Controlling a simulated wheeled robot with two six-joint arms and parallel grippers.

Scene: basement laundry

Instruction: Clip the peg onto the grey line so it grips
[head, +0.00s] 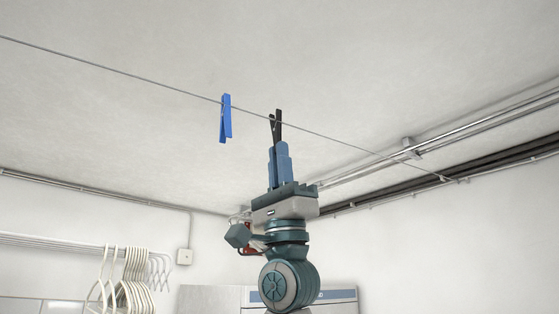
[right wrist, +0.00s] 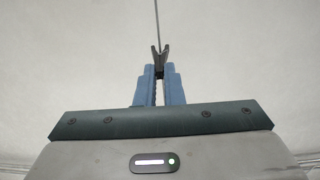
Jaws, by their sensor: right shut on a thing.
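A thin grey line (head: 145,80) runs under the ceiling across the head view, sloping down to the right. My right gripper (head: 278,148) points upward, its blue fingers shut on a black peg (head: 276,120). The peg's open V end points up at the line; it also shows in the right wrist view (right wrist: 160,56), where the line (right wrist: 156,22) meets the V from above. The peg's top overlaps the line in the head view. I cannot tell whether the line lies between its jaws. My left gripper is not in view.
A blue peg (head: 225,119) hangs on the line just left of the black peg. White hangers (head: 133,283) hang on a rail at the lower left. Metal pipes (head: 480,111) run along the ceiling edge at the right. The space around the gripper is clear.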

